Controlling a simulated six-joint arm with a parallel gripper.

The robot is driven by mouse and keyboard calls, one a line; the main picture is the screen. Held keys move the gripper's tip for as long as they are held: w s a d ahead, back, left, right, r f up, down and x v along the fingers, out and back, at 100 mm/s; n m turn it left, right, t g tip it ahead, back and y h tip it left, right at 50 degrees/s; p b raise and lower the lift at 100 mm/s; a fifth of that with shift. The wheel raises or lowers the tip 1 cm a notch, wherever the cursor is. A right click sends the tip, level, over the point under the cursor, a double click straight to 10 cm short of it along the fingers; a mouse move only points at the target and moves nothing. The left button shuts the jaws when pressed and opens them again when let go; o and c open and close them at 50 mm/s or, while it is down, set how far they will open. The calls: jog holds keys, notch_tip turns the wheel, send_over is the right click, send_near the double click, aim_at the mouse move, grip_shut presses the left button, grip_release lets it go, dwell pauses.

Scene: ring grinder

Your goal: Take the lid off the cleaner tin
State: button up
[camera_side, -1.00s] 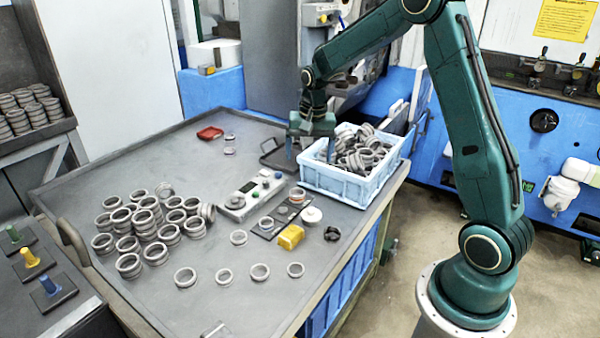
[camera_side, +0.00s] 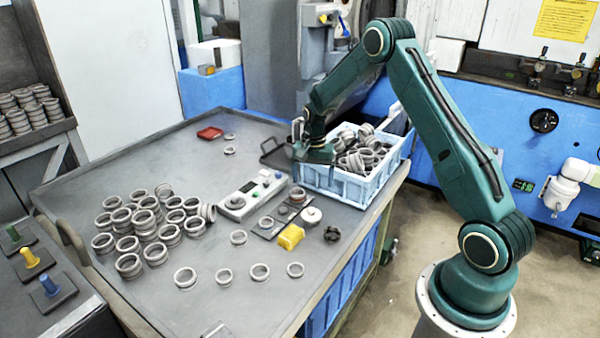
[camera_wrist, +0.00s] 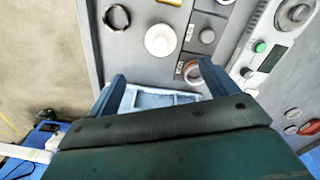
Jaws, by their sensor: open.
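A small round white tin (camera_side: 311,216), which looks like the cleaner tin, stands upright on the grey table in front of the blue crate. Its white round top faces up and appears to be in place. In the wrist view the tin (camera_wrist: 160,40) lies beyond my fingertips, roughly centred between them. My gripper (camera_side: 314,168) is open and points down by the near left edge of the crate, behind the tin in the side view. In the wrist view the fingers of my gripper (camera_wrist: 161,76) are spread with nothing held.
The blue crate (camera_side: 345,187) full of rings is close to my gripper. A yellow block (camera_side: 291,237), a dark knob-like piece (camera_side: 332,233) and a grey control box (camera_side: 250,195) surround the tin. Loose rings lie in front; many are stacked at left.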

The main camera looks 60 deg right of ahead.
send_over(311, 209)
jog(key=shift+s+d+f, duration=0.1)
jog(key=shift+f, duration=3.4)
jog(key=shift+f, duration=0.1)
jog(key=shift+f, duration=2.5)
jog(key=c, duration=1.1)
jog(key=shift+o, duration=0.2)
jog(key=shift+r, duration=0.2)
notch_tip(311, 209, up, 20)
jog(key=shift+f, duration=0.15)
